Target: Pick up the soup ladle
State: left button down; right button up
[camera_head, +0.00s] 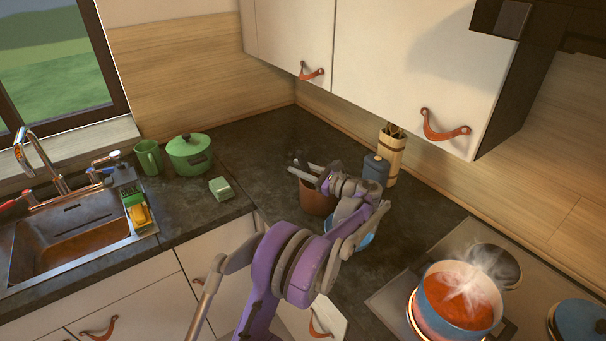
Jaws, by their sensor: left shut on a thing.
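A brown utensil crock (316,200) stands on the dark counter near the corner, with dark and grey utensil handles (300,165) sticking out of its top. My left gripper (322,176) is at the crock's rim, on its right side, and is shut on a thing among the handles. That thing is small and partly covered by my purple and grey wrist. I cannot make out which handle is the soup ladle; its lower part would be hidden inside the crock. My right gripper is not in view.
A blue canister (376,169) and a wooden utensil holder (391,150) stand close behind my wrist. A blue dish (367,240) lies partly under my arm. A steaming red-filled pot (460,300) is on the hob at right. A green pot (189,155) stands left, near the sink.

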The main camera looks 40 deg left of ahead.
pick_arm(q)
notch_tip(320, 180, up, 17)
jog(key=shift+r+p, duration=0.15)
jog(key=shift+p, duration=0.15)
dwell(1.0)
